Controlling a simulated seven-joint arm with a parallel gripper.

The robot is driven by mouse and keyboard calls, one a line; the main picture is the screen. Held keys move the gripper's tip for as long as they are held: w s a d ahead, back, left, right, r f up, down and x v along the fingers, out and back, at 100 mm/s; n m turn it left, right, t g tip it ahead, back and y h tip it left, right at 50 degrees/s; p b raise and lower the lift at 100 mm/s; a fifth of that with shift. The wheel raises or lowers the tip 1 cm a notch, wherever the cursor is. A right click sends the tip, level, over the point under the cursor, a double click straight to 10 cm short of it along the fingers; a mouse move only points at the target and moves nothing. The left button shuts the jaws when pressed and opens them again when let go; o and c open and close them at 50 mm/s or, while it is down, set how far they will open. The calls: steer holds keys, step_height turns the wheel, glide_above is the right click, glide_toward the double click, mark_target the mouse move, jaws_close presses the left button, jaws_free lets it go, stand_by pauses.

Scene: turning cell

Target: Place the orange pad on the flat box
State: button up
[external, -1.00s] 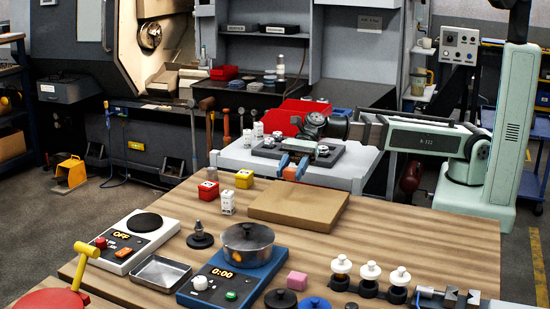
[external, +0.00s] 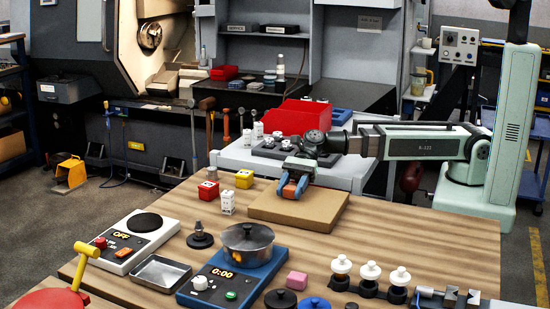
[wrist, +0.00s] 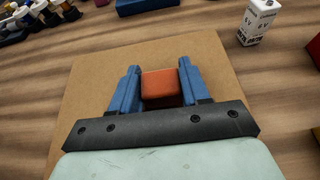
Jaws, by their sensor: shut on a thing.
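The orange pad (external: 289,190) is between the blue fingers of my gripper (external: 294,188). In the wrist view, the pad (wrist: 161,88) sits squarely between the two fingers, and my gripper (wrist: 161,90) is shut on it. The flat box (external: 300,213) is a tan slab on the wooden table. The pad and fingertips are over its back left part in the external view. In the wrist view, the flat box (wrist: 95,82) spreads around the fingers. I cannot tell whether the pad touches its top.
A pot (external: 247,240) on a blue cooker is in front. The table right of the box is clear.

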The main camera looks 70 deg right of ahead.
steer(key=shift+f, duration=0.1)
steer(key=o, duration=1)
steer(key=shift+d, duration=0.1)
steer(key=v, duration=1.2)
